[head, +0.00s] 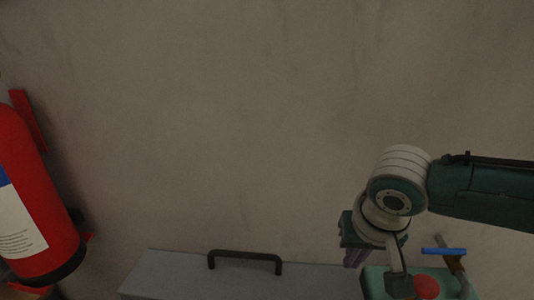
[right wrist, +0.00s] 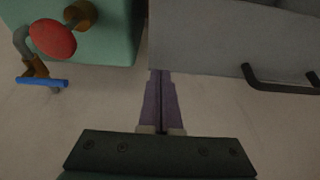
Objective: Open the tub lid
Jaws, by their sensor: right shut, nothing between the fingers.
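The grey tub lid (head: 190,273) shows at the bottom of the head view, cut off by the frame, with a black bar handle (head: 245,258) along its far edge. In the right wrist view the grey lid (right wrist: 205,45) fills the upper right, and its handle (right wrist: 280,88) is at the right. My right gripper (right wrist: 160,72) is shut and empty. Its purple fingers point at the lid's corner by the gap beside the green unit, well to one side of the handle; I cannot tell if they touch. In the head view this gripper (head: 355,258) is partly hidden by its wrist. My left gripper is not in view.
A green unit (head: 450,283) with a red knob (head: 427,287) and a blue lever (head: 443,251) stands close to the right of the grey lid. A red fire extinguisher (head: 40,205) is at the far left. Bare surface lies beyond the handle.

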